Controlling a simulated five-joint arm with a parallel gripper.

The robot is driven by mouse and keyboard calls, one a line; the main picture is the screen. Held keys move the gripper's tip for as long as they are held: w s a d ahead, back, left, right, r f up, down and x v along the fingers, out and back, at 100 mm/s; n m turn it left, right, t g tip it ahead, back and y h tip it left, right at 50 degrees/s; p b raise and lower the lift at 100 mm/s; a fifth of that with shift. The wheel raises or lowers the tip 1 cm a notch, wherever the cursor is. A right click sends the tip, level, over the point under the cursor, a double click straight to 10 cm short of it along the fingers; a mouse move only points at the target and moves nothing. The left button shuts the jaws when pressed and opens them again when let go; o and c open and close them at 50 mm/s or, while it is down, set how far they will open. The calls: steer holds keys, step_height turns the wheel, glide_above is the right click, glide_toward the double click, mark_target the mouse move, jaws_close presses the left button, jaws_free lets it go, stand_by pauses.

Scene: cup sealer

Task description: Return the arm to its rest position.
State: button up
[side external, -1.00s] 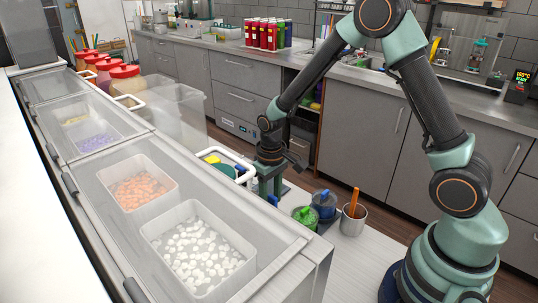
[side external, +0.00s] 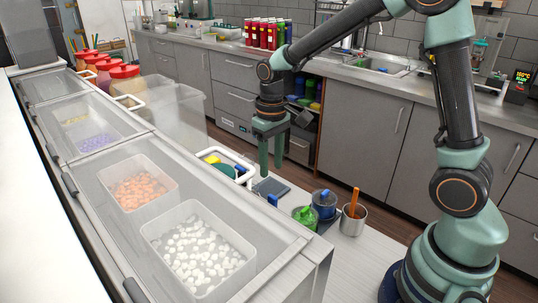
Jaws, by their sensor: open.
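My gripper (side external: 271,170) points straight down, with its two green fingers apart and nothing between them. It hangs in the air above a dark flat plate (side external: 271,188) on the light work surface. My arm reaches up and left from its base at the right, with the elbow cut off by the top edge of the view. No rest mark for the arm shows.
A green-lidded jar (side external: 305,217), a blue-lidded jar (side external: 325,203) and a metal cup (side external: 353,219) stand right of the plate.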

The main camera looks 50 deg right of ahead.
steer(key=shift+r, duration=0.6)
